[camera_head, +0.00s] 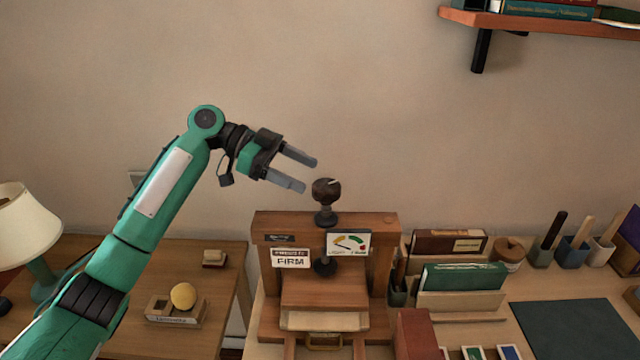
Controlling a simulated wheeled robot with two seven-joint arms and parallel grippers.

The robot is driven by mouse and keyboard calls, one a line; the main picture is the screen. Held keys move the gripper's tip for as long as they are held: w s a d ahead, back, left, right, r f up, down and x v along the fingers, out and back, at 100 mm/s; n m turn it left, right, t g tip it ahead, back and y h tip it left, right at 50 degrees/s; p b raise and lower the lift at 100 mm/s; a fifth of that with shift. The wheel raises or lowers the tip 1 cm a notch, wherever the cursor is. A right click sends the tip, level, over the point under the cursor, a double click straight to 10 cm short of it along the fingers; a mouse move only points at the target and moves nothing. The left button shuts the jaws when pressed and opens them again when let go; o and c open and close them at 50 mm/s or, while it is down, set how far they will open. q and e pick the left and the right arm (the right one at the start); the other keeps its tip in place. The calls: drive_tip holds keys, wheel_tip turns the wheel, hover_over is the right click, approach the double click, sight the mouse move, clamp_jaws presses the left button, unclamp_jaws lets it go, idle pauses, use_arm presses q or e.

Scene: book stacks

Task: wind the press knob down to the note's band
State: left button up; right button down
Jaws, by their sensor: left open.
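The press (380,225) is a wooden frame standing on the bench in the middle of the head view. Its dark round knob (326,191) sits on a spindle above the top beam. The note (291,258) on the beam's left reads "FIRM". A gauge card (348,244) with a coloured arc and a needle is to its right; the needle appears to point left. My left gripper (304,174) is open and empty, above and to the left of the knob, with its fingers pointing right and apart from it. My right gripper is out of view.
Books in a holder (460,300) and pots with tools (541,252) stand right of the press, beside a dark mat (575,330). A shelf (540,22) hangs at upper right.

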use_arm(q)
drive_tip(key=v, duration=0.7)
drive_tip(key=shift+a+r+b, duration=0.15)
drive_tip(key=shift+a+b, duration=0.1)
drive_tip(key=shift+b, duration=0.15)
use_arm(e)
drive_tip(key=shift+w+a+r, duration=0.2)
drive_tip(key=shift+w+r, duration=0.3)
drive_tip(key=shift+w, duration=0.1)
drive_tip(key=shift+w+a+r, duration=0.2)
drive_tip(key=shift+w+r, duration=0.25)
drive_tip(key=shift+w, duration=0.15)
use_arm(q)
drive_tip(key=shift+w+d, duration=0.1)
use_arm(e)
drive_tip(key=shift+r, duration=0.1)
